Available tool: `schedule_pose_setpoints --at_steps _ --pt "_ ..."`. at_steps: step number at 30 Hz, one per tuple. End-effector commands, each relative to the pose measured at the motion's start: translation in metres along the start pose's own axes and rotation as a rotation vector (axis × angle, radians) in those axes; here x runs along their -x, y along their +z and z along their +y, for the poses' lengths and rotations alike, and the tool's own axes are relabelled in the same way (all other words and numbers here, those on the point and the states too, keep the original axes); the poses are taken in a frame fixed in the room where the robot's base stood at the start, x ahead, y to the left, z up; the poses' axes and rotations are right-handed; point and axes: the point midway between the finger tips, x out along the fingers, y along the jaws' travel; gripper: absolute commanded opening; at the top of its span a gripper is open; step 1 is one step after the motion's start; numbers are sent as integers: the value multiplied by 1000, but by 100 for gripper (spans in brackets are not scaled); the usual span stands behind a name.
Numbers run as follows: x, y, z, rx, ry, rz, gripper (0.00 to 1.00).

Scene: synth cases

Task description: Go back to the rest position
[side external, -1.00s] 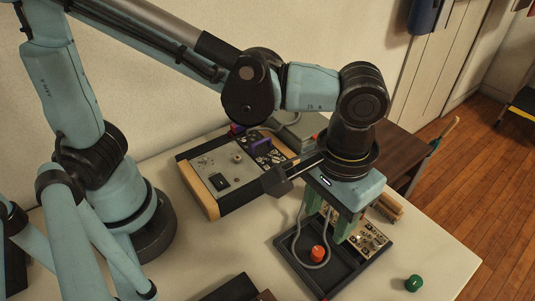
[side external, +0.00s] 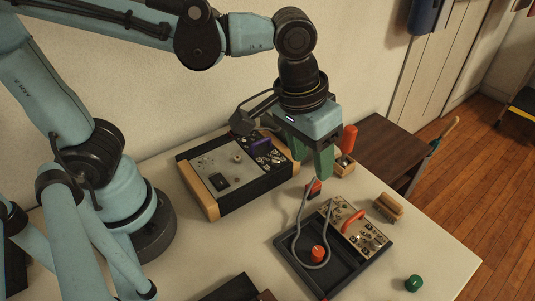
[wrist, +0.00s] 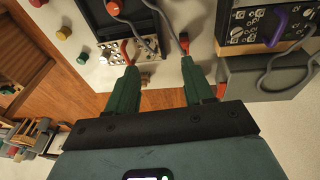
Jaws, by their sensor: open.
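My gripper (side external: 312,166) is raised above the table, behind the black tray. Its two green fingers point down and are apart, with nothing seen between them. In the wrist view, the fingers (wrist: 157,72) also stand apart and empty, with the tray's metal panel (wrist: 102,46) beyond the left one. My arm reaches in from the left, bent at the elbow. The black tray (side external: 287,245) holds a panel with an orange loop (side external: 352,222) and an orange knob (side external: 319,253). A grey cable runs from the tray to a red plug (side external: 314,188) below my gripper.
A wood-sided control box (side external: 208,170) with a purple handle (side external: 261,147) stands left of my gripper. An orange cylinder (side external: 349,138) stands behind it at right. A brush (side external: 388,206) and a green knob (side external: 413,283) lie to the right. The table's front right is mostly clear.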

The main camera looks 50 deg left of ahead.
Motion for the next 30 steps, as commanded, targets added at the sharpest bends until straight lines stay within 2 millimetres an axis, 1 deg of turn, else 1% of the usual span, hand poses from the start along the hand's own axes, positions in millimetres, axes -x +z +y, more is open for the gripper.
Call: schedule_pose_setpoints --at_steps 1,6,9,12,15,18,30 --pt "2 -4 -24 13 8 49 52" --pt "8 -12 -88 2 0 224 52" --pt "10 -11 -119 -7 -28 314 52" --pt "11 -9 -142 -18 -61 380 52" --pt "11 -7 -155 -27 -85 420 52" --pt "12 -6 -161 -32 -98 438 52" --pt "12 -7 -161 -35 -99 440 52"
